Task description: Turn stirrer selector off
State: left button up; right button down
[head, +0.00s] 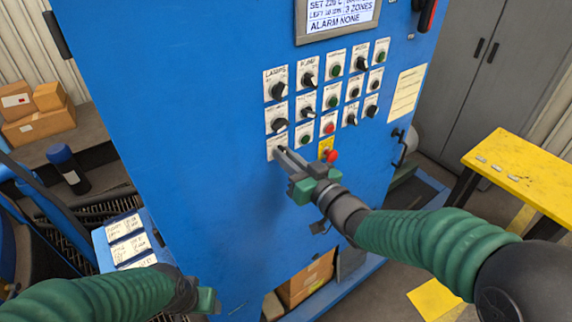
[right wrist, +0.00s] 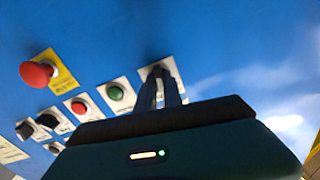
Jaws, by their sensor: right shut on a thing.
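The blue control cabinet (head: 200,120) carries rows of selector knobs and buttons on white plates. My right gripper (head: 282,153) reaches the lowest plate (head: 271,145) at the left of the panel. In the right wrist view, the fingers of my right gripper (right wrist: 162,90) are shut on a dark selector knob (right wrist: 158,72) on that plate. The fingers hide most of the knob, and its label and pointer position cannot be read. My left gripper (head: 206,300) is low at the left, away from the panel, and its jaws cannot be made out.
A red mushroom button (head: 330,156) on a yellow plate sits just right of my right gripper. A green button (head: 305,140) is close above it. A display (head: 340,15) is on top. A yellow table (head: 520,170) stands at the right; cardboard boxes (head: 40,120) are at the left.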

jog(key=shift+a+f+n+b, duration=0.1)
jog(key=shift+n+b, duration=1.8)
jog(key=shift+n, duration=0.1)
jog(key=shift+f+n+b, duration=0.1)
jog(key=shift+n+b, duration=1.8)
jog(key=shift+n, duration=0.1)
jog(key=c, duration=1.5)
grip_release()
jog(key=shift+r, duration=0.1)
